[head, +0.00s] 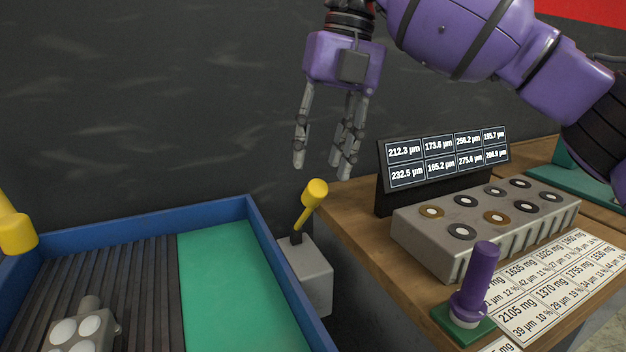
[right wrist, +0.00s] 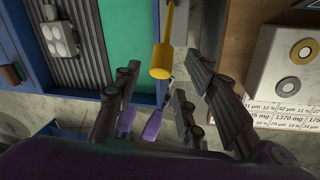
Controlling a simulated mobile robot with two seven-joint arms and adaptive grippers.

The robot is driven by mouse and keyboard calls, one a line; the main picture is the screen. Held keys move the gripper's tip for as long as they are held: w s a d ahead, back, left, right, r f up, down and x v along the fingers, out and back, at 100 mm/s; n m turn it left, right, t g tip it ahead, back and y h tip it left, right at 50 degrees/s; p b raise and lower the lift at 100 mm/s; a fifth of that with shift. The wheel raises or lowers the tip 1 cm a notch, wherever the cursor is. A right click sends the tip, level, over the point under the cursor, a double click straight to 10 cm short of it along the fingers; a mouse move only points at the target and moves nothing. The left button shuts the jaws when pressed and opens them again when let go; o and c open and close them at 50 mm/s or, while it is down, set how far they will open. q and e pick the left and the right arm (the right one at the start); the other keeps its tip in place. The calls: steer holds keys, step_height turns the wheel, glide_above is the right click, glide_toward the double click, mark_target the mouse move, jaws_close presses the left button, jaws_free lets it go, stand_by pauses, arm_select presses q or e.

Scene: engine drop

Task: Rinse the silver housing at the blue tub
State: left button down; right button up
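The silver housing (head: 82,330) is a light grey block with round pale faces. It lies on the dark ribbed part of the blue tub (head: 285,285), at the lower left. It also shows at the upper left of the right wrist view (right wrist: 60,38). My right gripper (head: 322,168) is open and empty, fingers pointing down, above the yellow-handled lever (head: 314,193). In the right wrist view the yellow handle (right wrist: 162,60) appears between the spread fingers, with no grip on it. My left gripper is not in view.
The lever stands on a grey box (head: 310,275) between tub and bench. A green panel (head: 215,270) fills the tub's right side. The wooden bench (head: 350,215) holds a ported grey block (head: 485,225), a number display (head: 445,158) and a purple peg (head: 478,275). A yellow part (head: 17,232) shows far left.

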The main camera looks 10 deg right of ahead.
mark_target(316, 180)
steer(key=f, duration=0.3)
steer(key=a+f, duration=0.1)
steer(key=f, duration=0.1)
steer(key=shift+f+b, duration=0.2)
steer(key=shift+b, duration=0.1)
jaws_close()
